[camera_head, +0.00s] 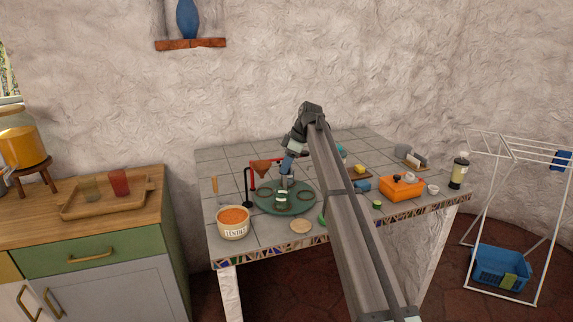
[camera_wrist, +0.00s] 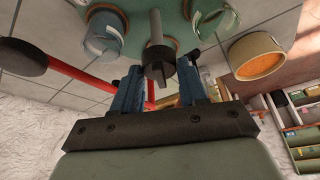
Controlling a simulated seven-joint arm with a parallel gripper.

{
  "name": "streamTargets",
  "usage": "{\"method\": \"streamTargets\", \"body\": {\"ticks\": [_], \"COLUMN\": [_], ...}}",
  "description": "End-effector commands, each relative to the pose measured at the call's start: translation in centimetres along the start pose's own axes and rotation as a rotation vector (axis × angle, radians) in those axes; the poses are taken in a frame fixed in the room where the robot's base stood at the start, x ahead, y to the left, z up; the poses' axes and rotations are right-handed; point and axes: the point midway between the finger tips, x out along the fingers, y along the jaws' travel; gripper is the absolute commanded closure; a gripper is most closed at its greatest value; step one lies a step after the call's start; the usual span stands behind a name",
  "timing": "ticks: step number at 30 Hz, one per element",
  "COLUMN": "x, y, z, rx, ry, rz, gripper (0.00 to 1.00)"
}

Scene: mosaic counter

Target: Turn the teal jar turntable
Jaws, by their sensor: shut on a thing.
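The teal turntable (camera_head: 301,208) lies on the tiled counter, with a few jars on it, one labelled jar (camera_head: 281,197) at its front. In the wrist view its teal disc (camera_wrist: 178,22) fills the top, with a glass jar (camera_wrist: 103,42) on the left and another (camera_wrist: 216,14) on the right. A grey post (camera_wrist: 156,25) with a dark knob (camera_wrist: 158,66) rises from its middle. My gripper (camera_head: 286,182) is over the disc's middle, and its blue fingers (camera_wrist: 160,85) are shut on the dark knob. The exact contact is partly hidden.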

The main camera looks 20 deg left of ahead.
Motion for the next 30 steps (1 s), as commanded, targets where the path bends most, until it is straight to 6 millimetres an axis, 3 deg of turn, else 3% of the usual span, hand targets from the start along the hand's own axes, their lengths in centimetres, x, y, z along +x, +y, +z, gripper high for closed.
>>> {"method": "streamTargets", "body": {"ticks": [30], "x": [0.03], "y": [0.29], "z": [0.03], "rx": [-0.407], "ry": [-0.002], "rz": [-0.171], "gripper": [1.00]}}
